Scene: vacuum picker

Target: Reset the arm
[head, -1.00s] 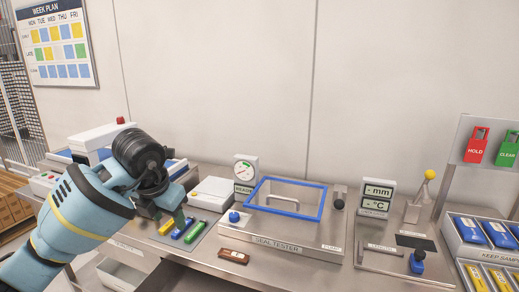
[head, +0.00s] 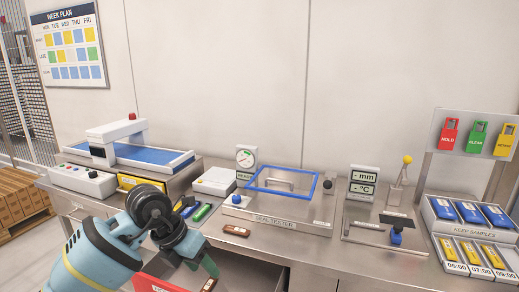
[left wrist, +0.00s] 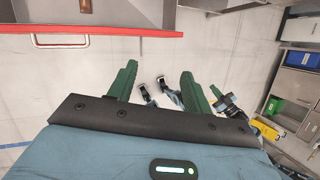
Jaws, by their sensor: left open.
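My left arm comes in from the left in the head view. Its gripper (head: 202,268) hangs in front of the bench's front edge, over a pulled-out red-edged drawer. The red edge (left wrist: 100,34) and a pale handle show above the fingers there. My right gripper does not show in the head view, and I cannot make it out surely in the left wrist view.
Keep-sample trays (head: 465,228) stand at the right. The open drawer (head: 150,283) juts out below.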

